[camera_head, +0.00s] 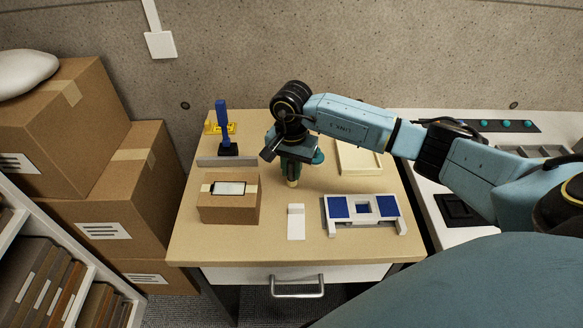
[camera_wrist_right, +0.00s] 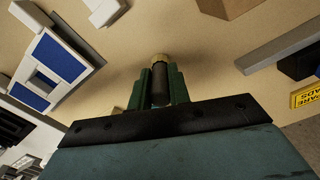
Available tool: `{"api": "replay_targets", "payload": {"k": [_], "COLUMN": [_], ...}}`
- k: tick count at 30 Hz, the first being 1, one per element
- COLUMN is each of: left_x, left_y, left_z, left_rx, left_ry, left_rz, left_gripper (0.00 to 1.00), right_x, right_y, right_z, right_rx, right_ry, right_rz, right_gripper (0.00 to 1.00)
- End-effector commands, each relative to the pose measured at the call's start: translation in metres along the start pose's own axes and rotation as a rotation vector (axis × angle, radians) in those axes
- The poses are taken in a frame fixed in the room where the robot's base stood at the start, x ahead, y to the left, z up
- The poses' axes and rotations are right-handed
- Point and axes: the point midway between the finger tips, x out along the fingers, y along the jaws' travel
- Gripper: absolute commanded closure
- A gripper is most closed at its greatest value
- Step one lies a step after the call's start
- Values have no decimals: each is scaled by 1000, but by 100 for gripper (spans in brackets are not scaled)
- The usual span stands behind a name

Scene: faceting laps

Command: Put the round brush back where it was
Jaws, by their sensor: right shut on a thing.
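The round brush (camera_wrist_right: 160,80) is between the fingers of my right gripper (camera_wrist_right: 159,88). It has a dark body and a pale tan end that points down at the tabletop. In the head view my right gripper (camera_head: 291,172) is above the middle of the table, shut on the brush, and the brush's pale end (camera_head: 292,183) shows below the fingers. I cannot tell whether that end touches the table. The gripper hides most of the brush. My left gripper is not in view.
A white stand with blue pads (camera_head: 388,206), a white block (camera_head: 296,225) and a cardboard box (camera_head: 230,210) stand in front. A blue upright handle on a black base (camera_head: 223,117), a grey bar (camera_head: 213,161) and a yellow item (camera_head: 212,128) are back left. A cream tray (camera_head: 358,158) is back right.

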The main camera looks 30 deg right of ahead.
Motion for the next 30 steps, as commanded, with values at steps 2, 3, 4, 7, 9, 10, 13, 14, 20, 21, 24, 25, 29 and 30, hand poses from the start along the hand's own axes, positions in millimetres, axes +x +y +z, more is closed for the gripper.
{"api": "replay_targets", "payload": {"k": [2,3,4,7,9,10,13,14,20,21,24,25,29,30], "left_x": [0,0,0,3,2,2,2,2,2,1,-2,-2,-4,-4], "left_y": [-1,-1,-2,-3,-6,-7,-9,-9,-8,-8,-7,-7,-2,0], "left_z": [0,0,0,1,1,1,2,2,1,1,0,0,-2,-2], "left_rx": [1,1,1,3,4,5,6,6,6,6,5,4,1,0], "left_ry": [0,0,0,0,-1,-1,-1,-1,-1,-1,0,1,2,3], "left_rz": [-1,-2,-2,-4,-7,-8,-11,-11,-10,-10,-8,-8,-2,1], "left_gripper": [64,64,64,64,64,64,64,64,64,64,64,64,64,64], "right_x": [-1,-1,0,3,2,2,2,2,1,1,-5,-9,-34,-42], "right_y": [0,0,0,0,0,0,0,0,0,0,0,-1,-1,-1], "right_z": [0,0,0,0,0,0,0,0,0,0,0,-1,-1,-1], "right_rx": [0,0,0,-1,-1,-1,-1,-1,-1,-1,-1,-1,-2,-2], "right_ry": [0,0,0,0,0,0,0,0,0,0,1,2,4,4], "right_rz": [-1,-1,0,0,0,0,0,0,0,0,-2,-3,-4,-4], "right_gripper": [100,100,100,100,74,70,60,60,60,60,60,60,60,60]}}
